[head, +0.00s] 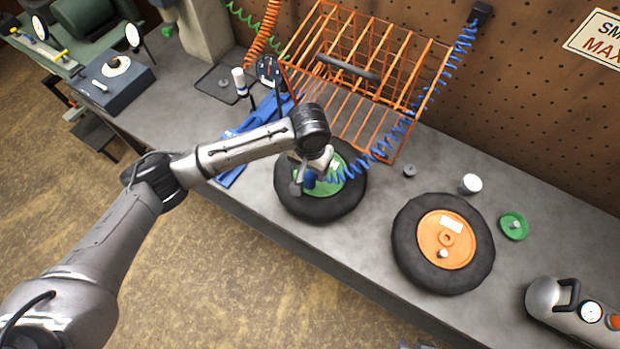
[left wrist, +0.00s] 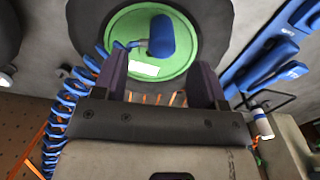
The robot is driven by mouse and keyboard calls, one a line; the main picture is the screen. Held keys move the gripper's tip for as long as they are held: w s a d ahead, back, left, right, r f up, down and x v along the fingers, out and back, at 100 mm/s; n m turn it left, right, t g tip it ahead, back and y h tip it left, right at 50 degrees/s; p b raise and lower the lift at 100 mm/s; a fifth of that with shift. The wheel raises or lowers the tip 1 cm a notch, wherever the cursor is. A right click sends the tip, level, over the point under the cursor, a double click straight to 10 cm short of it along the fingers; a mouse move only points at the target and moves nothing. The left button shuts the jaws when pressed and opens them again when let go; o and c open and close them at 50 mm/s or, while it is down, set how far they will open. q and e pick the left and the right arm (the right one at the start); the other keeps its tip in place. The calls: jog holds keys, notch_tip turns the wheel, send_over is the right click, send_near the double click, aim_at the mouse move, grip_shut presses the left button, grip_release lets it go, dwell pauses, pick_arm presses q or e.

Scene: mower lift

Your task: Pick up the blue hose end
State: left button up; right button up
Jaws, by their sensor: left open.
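The blue hose end (head: 308,180) is at the green hub of the left black wheel (head: 322,207) on the bench. In the left wrist view the hose end (left wrist: 160,38) is a blue cylinder over the green hub (left wrist: 187,22), with the coiled blue hose (left wrist: 70,95) running off to the left. My left gripper (head: 308,172) is over this wheel, close to the hose end. In the left wrist view its two dark fingers (left wrist: 162,75) are apart, and the hose end shows beyond the gap between them. Whether a finger touches it is hidden.
An orange wire rack (head: 365,75) stands behind the wheel, with the blue coil passing beside it. A second wheel with an orange hub (head: 443,243) lies to the right. Blue ramps (head: 232,178) lie left of the wheel.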

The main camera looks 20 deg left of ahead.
aim_at(309, 175)
pick_arm(q)
jog(key=shift+w+a+f+b, duration=0.1)
jog(key=shift+f+b, duration=0.1)
jog(key=shift+f, duration=1.75)
jog(key=shift+w+a+f+b, duration=0.1)
jog(key=shift+f+b, duration=0.1)
jog(key=shift+f, duration=1.7)
